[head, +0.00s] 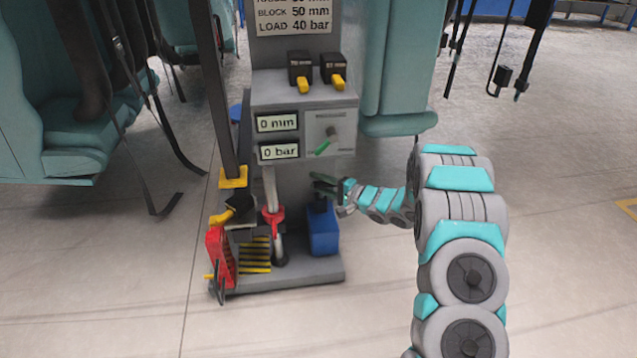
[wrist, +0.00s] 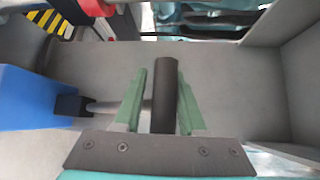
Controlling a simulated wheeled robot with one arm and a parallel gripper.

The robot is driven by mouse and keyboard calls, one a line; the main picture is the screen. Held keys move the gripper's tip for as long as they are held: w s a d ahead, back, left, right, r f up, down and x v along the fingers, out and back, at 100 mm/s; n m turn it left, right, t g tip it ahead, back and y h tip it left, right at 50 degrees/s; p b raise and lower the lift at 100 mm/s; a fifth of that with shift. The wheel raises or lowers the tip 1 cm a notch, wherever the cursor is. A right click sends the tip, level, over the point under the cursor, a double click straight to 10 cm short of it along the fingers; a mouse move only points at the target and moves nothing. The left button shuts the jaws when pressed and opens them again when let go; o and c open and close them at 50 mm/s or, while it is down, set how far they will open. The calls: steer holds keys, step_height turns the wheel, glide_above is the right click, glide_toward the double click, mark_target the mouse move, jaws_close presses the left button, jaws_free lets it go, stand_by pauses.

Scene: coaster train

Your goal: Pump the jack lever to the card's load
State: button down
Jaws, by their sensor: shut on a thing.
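The card (head: 291,15) at the top of the grey stand reads "BLOCK 50 mm" and "LOAD 40 bar"; its top line is cut off. Two displays below read "0 mm" (head: 277,123) and "0 bar" (head: 279,151). A blue pump box (head: 322,232) stands on the base plate and also shows at left in the wrist view (wrist: 28,98). My gripper (head: 328,185) is just above the blue box. In the wrist view its green fingers (wrist: 163,88) are shut on the dark lever grip (wrist: 165,75). A grey rod runs left from behind them towards the box.
A grey jack post with a red collar (head: 273,215) stands left of the blue box. Yellow-black stripes (head: 256,255) and a red block (head: 219,258) lie further left. Teal seats with hanging straps flank the stand. The floor in front is clear.

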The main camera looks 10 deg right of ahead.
steer(key=shift+d+r, duration=0.1)
steer(key=shift+r, duration=0.05)
steer(key=s+f+p, duration=0.3)
steer(key=s+f, duration=0.3)
steer(key=f, duration=0.1)
steer(key=shift+s+f+n+t+y, duration=0.15)
steer(key=shift+s+n+t+y, duration=0.05)
steer(key=shift+n+t+y, duration=0.2)
steer(key=shift+d, duration=0.1)
steer(key=c, duration=0.9)
jaws_free()
steer(key=o, duration=0.3)
steer(key=v, duration=0.7)
steer(key=shift+s+d, duration=0.25)
steer(key=shift+s, duration=0.1)
